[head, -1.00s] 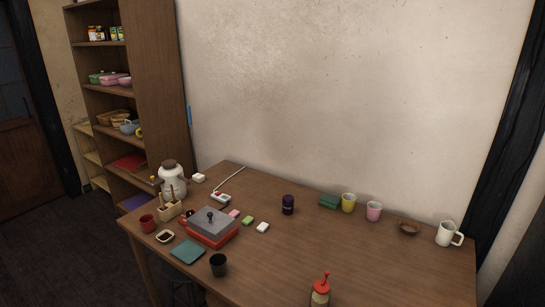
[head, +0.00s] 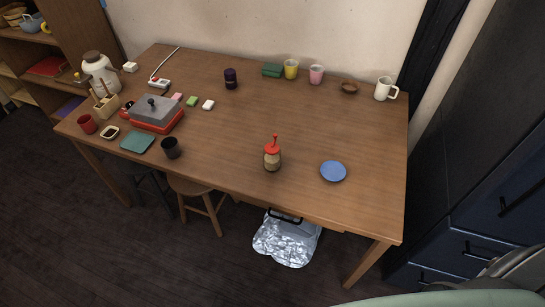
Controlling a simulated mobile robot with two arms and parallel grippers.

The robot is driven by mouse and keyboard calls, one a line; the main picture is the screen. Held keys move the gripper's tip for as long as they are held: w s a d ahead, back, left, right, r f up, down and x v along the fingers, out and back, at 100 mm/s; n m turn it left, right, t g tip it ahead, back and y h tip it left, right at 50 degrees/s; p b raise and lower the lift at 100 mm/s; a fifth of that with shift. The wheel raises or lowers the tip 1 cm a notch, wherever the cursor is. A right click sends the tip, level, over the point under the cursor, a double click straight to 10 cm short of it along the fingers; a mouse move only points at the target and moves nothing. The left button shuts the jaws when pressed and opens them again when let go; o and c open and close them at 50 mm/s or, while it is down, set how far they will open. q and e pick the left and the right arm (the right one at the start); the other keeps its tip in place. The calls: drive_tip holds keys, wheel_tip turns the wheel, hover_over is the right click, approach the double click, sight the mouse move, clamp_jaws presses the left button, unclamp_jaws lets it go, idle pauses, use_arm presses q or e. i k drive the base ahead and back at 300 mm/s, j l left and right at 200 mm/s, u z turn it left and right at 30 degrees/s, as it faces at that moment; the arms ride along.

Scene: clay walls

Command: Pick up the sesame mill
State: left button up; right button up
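The sesame mill (head: 272,157) appears to be the clear jar with light brown contents and a red top with a red crank handle. It stands upright near the front edge of the wooden table (head: 240,145), right of the middle. Nothing touches it and nothing hides it. Neither of my grippers shows in the head view.
A blue saucer (head: 333,171) lies right of the mill. A black cup (head: 171,148), a red-and-grey grill (head: 157,114) and a dark purple canister (head: 230,78) stand to the left. Cups line the back. A stool (head: 203,196) and silvery bag (head: 286,238) are below.

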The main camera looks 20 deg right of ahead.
sight(271, 162)
drive_tip(key=k+l+z, duration=0.2)
drive_tip(key=l, duration=0.15)
drive_tip(key=k+l+z, duration=0.15)
drive_tip(key=l, duration=0.2)
drive_tip(key=k+l+z, duration=0.2)
drive_tip(key=l, duration=0.2)
